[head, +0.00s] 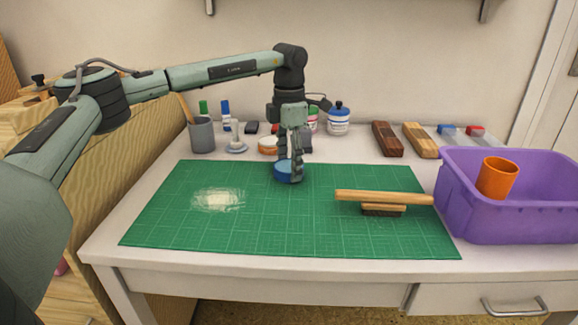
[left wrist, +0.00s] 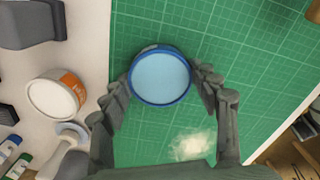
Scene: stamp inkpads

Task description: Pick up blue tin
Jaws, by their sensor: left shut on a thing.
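The blue tin (head: 284,172) is on the green cutting mat (head: 330,225), near its back edge. My left gripper (head: 291,175) reaches down over it from above, with its fingers at the tin. In the left wrist view the round blue tin (left wrist: 160,76) has a light blue top and sits between the two fingertips of my left gripper (left wrist: 160,88), which are closed on its sides. Whether the tin touches the mat is hard to tell. My right gripper is not in view.
An orange and white tin (head: 268,145) stands behind the mat, near a grey cup (head: 202,135). A wooden-handled brush (head: 384,198) lies on the mat's right. A purple bin (head: 510,220) holds an orange cup (head: 497,178). A whitish smudge (head: 218,200) marks the mat's left.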

